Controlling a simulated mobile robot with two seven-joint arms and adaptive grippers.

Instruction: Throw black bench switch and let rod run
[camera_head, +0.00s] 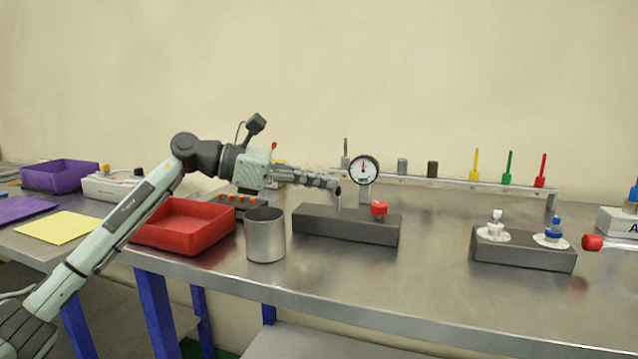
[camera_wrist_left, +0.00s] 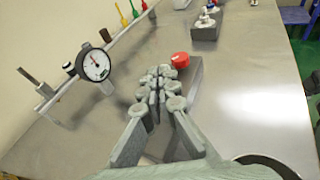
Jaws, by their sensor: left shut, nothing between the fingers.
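My left gripper (camera_head: 335,187) is shut and empty. It reaches in from the left, above the left part of a dark grey block (camera_head: 345,226). The block carries a red knob (camera_head: 379,208) on its right part. In the left wrist view the shut fingers (camera_wrist_left: 165,72) point toward the red knob (camera_wrist_left: 180,60), apparently apart from it. A thin pale upright piece (camera_head: 339,203) shows just below the fingertips; I cannot tell if it is a rod. I cannot clearly pick out a black bench switch. My right gripper is not in view.
A dial gauge (camera_head: 364,170) stands behind the block, before a rail (camera_head: 455,182) with several coloured pegs. A metal cup (camera_head: 265,236) and red tray (camera_head: 190,224) stand left. Another grey block (camera_head: 525,253) with white and blue fittings stands right. Bench between the blocks is clear.

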